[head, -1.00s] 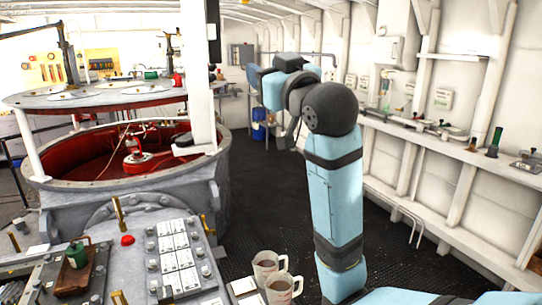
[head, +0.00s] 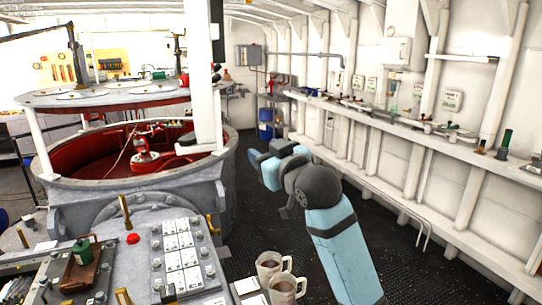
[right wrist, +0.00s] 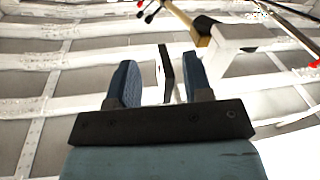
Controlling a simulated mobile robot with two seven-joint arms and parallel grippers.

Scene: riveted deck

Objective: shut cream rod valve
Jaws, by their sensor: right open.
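I cannot pick out the cream rod valve for certain. Several small valves and fittings (head: 425,126) stand along the wall shelf at the right in the head view. My right gripper (head: 256,157) is at the far end of my blue arm, small and partly hidden by its own links. In the right wrist view my right gripper (right wrist: 163,82) is open. A thin upright bar (right wrist: 166,70), dark and pale, shows between its two blue fingers; whether it is touched I cannot tell. A pale block (right wrist: 235,38) with a brass part lies beyond, upper right. My left gripper is not in view.
The white wall shelf (head: 470,150) runs along the right side. A large round machine (head: 130,195) with a red inside fills the left. Two mugs (head: 270,265) stand at the front, near a keypad panel (head: 180,255). Dark floor is clear between.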

